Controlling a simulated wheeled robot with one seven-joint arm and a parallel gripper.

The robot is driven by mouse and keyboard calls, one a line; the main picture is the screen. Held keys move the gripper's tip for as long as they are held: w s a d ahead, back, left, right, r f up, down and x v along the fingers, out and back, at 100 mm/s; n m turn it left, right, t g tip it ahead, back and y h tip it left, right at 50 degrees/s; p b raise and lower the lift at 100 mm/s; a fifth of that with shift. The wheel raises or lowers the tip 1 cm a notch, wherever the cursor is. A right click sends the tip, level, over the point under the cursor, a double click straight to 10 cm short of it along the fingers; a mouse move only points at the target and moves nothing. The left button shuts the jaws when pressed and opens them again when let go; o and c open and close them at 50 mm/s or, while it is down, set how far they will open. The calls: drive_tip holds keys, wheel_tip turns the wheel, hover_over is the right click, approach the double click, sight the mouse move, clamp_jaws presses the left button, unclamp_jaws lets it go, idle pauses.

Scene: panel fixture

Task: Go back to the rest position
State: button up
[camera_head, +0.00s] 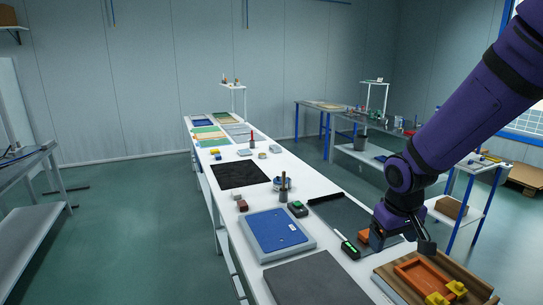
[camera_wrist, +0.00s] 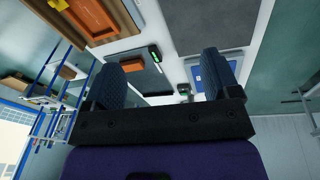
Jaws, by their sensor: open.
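My gripper (camera_head: 402,242) is at the end of the purple arm on the right in the head view, above the near right part of the white table (camera_head: 232,205). Its two dark ribbed fingers also show in the wrist view (camera_wrist: 162,72), set wide apart. The gripper is open, with nothing held between the fingers. A wooden board (camera_head: 390,283) with an orange frame (camera_head: 418,278) and yellow blocks (camera_head: 456,288) lies below and right of it. An orange block (camera_head: 364,236) shows beside the gripper, partly hidden by it.
A blue panel (camera_head: 275,234), a grey plate (camera_head: 315,280) and a green-lit device (camera_head: 350,249) lie on the near table. A second bench (camera_head: 342,117) is at the back right.

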drive_tip(key=s+d+r+m+t, duration=0.2)
drive_tip(key=s+d+r+t, duration=0.1)
drive_tip(key=s+r, duration=1.5)
drive_tip(key=shift+s+d+r+m+y, duration=0.15)
drive_tip(key=shift+s+m+y, duration=0.2)
drive_tip(key=shift+s, duration=0.5)
